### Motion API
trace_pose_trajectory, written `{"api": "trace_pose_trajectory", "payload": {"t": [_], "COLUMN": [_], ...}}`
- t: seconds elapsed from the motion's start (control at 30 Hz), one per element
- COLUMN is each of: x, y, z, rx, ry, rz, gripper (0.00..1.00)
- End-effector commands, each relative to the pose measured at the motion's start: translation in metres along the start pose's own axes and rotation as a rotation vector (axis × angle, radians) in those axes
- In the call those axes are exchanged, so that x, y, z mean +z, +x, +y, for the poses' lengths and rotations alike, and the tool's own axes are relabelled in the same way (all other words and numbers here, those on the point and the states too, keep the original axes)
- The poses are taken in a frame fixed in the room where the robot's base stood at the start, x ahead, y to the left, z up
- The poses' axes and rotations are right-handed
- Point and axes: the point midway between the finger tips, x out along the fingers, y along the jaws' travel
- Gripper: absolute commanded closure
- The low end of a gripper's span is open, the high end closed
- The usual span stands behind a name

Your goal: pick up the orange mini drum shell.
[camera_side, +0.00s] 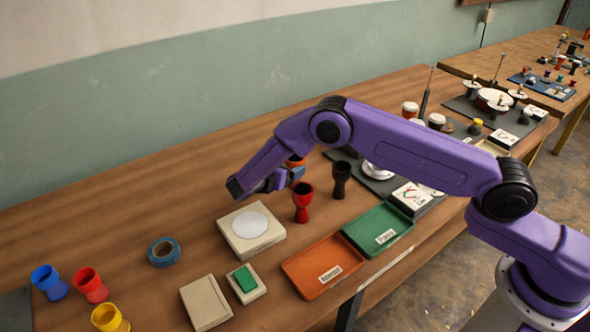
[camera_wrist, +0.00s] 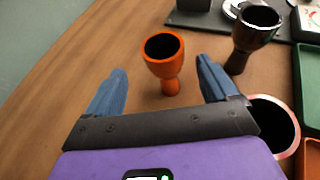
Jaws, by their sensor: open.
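The orange mini drum shell (camera_wrist: 171,68) is a goblet shape standing upright, its dark open mouth up, in the upper middle of the wrist view. In the side view only part of the orange shell (camera_side: 294,161) shows, behind my gripper. My gripper (camera_side: 296,174) is low over the table, with blue fingers. In the wrist view the fingers of my gripper (camera_wrist: 161,68) are spread wide and empty, one on each side of the shell's lower part. I cannot tell whether the shell is within their reach. No contact shows.
A red goblet shell (camera_side: 302,203) stands close by, at the right finger in the wrist view (camera_wrist: 283,118). A black goblet shell (camera_side: 341,180) stands further right. A beige block with a white disc (camera_side: 251,225), an orange tray (camera_side: 322,267) and a green tray (camera_side: 377,229) are nearer the front.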

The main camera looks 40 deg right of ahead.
Motion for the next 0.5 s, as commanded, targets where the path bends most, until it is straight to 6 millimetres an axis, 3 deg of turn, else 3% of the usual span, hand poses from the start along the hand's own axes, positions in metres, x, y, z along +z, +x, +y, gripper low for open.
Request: {"api": "trace_pose_trajectory", "payload": {"t": [0.17,0.5], "x": [0.001,0.003], "y": [0.009,0.051], "z": [-0.001,-0.006], "rx": [-0.002,-0.001], "ry": [0.001,0.001], "rz": [0.001,0.001], "gripper": [0.13,0.13]}}
